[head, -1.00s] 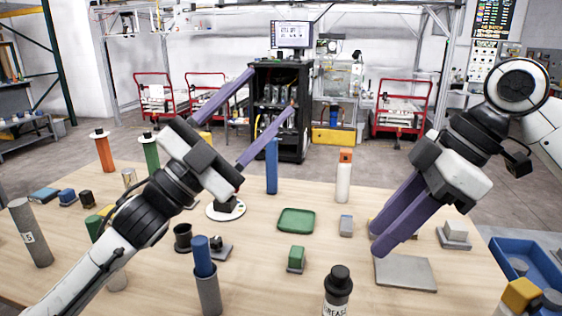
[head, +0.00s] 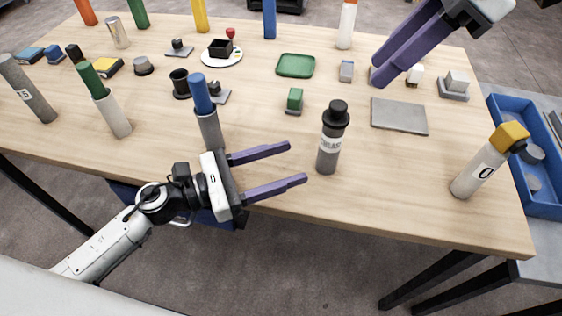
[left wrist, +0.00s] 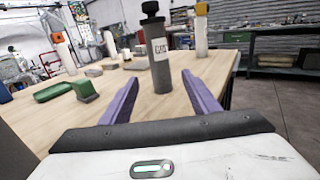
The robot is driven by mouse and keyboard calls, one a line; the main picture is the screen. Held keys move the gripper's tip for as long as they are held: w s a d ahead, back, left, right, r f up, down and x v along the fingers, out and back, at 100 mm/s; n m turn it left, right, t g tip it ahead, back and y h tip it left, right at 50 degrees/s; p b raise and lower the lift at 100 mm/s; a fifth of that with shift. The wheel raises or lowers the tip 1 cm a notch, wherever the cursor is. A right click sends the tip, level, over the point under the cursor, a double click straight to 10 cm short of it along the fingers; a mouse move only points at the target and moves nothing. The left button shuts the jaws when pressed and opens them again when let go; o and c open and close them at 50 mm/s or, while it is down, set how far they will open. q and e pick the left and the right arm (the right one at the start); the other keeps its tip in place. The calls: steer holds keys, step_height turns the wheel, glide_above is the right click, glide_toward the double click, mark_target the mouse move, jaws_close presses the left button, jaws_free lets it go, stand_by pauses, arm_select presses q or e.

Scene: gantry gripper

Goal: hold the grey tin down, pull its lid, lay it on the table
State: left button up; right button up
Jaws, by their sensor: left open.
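The grey tin (head: 329,155) stands upright near the table's front edge, with a white label and a black knobbed lid (head: 337,112). In the left wrist view the tin (left wrist: 161,72) stands straight ahead, its lid (left wrist: 151,15) at the top of the picture. My left gripper (head: 297,162) is open and empty, its purple fingers pointing at the tin from the left. The fingertips look just short of it. My right gripper (head: 377,70) is above the table, behind and right of the tin. Its fingers overlap in view, so I cannot tell its opening.
A grey plate (head: 399,127) lies right of the tin, and a yellow-capped bottle (head: 478,172) stands at the front right. A blue-topped cylinder (head: 208,128) stands behind my left gripper. A green tray (head: 295,65) lies farther back. Bare table surrounds the tin.

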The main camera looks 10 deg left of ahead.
mark_target(319, 153)
arm_select(q)
steer(key=x, duration=1)
